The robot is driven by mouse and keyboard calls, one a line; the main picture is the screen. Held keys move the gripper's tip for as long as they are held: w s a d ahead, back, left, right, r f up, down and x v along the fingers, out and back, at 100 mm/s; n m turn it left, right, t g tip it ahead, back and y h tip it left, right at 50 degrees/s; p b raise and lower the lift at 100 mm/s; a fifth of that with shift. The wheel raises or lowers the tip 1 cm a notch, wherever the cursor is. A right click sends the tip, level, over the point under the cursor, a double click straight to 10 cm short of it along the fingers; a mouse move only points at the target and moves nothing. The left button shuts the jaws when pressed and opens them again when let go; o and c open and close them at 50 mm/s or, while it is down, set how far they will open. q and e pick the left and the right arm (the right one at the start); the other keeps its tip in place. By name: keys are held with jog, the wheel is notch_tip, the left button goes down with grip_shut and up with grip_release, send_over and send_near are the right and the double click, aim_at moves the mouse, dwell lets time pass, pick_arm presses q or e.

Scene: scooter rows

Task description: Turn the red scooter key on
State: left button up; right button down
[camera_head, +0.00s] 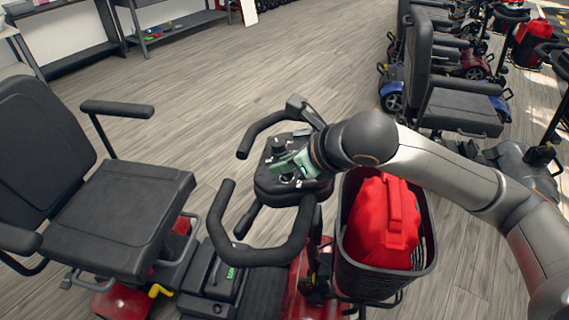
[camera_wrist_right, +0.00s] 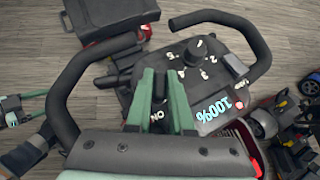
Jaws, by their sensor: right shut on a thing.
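The red scooter (camera_head: 285,285) stands in front of me, with its black console (camera_head: 296,195) between looped handlebars. My right gripper (camera_head: 287,170) reaches over the console from the right and is shut on the key. The right wrist view shows the two green fingers (camera_wrist_right: 161,85) pointing at the console, with the dark key (camera_wrist_right: 160,88) between them. The key is mostly hidden by the fingers.
A black basket (camera_head: 360,281) holding a red bag (camera_head: 383,225) hangs at the scooter's front, below my right arm. The scooter's black seat (camera_head: 120,215) is at left. More scooters stand in rows at upper right. Open wooden floor lies beyond.

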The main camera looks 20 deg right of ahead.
pick_arm(q)
jog(key=shift+s+a+f, duration=0.1)
jog(key=shift+s, duration=0.1)
pick_arm(e)
jog(key=c, duration=0.8)
grip_release()
pick_arm(q)
jog(key=shift+s, duration=0.15)
jog(key=shift+w+r, duration=0.2)
jog(key=shift+w, duration=0.05)
pick_arm(e)
jog(key=v, duration=1.2)
jog(key=shift+s, duration=0.2)
pick_arm(q)
jog(key=shift+s, duration=0.1)
pick_arm(e)
jog(key=shift+d+r, duration=0.1)
jog(key=shift+r, duration=0.05)
